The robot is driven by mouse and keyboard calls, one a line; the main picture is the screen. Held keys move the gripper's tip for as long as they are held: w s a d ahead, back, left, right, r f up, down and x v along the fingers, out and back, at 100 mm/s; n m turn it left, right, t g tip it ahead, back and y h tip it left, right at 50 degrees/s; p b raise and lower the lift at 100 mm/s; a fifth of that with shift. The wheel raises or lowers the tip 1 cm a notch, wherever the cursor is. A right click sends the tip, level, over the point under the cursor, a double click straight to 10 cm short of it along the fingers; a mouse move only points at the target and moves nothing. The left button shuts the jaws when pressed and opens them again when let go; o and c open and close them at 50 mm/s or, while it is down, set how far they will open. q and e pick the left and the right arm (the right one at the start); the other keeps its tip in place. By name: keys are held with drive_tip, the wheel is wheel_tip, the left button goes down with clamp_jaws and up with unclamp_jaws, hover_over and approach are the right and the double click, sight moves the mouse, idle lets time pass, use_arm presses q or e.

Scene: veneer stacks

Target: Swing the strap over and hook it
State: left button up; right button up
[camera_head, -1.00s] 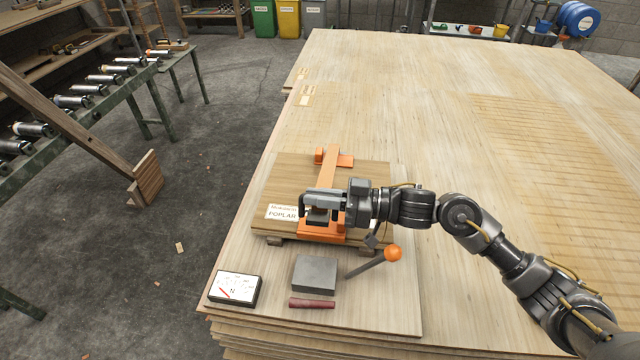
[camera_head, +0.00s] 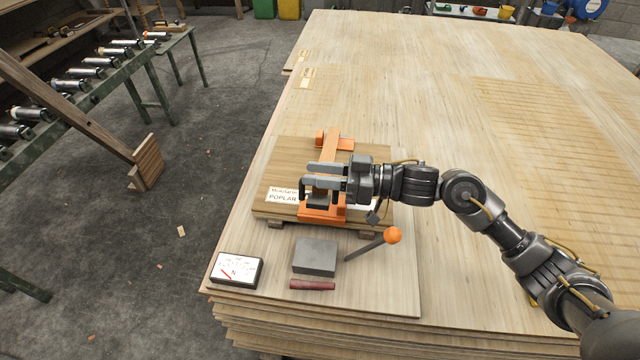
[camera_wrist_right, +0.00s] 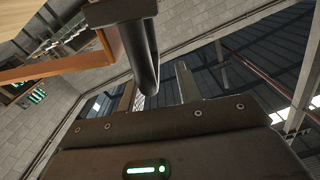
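An orange strap (camera_head: 331,148) runs front to back over a small stack of wooden sheets (camera_head: 290,165) labelled POPLAR. Its far end meets an orange crosspiece. An orange bracket (camera_head: 321,216) with a dark block sits at the front edge of the stack. My right gripper (camera_head: 318,176) is over the strap just behind the bracket, its two fingers apart. In the wrist view a dark rounded bar (camera_wrist_right: 142,50) lies close to the fingers; I cannot tell whether they touch it. The hook is not clearly visible. My left gripper is not in view.
In front of the stack lie a grey block (camera_head: 315,257), a dark red stick (camera_head: 312,285), a lever with an orange knob (camera_head: 393,235) and a dial gauge (camera_head: 236,268). A roller conveyor (camera_head: 85,85) stands left.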

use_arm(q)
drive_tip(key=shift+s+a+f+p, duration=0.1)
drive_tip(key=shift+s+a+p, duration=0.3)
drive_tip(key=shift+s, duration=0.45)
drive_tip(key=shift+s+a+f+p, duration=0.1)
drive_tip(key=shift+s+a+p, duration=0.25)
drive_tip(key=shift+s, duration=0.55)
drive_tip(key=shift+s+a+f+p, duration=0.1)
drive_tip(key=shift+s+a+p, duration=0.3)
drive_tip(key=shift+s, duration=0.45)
use_arm(e)
drive_tip(key=s+r, duration=1.1)
drive_tip(key=s, duration=0.3)
drive_tip(key=shift+a, duration=0.35)
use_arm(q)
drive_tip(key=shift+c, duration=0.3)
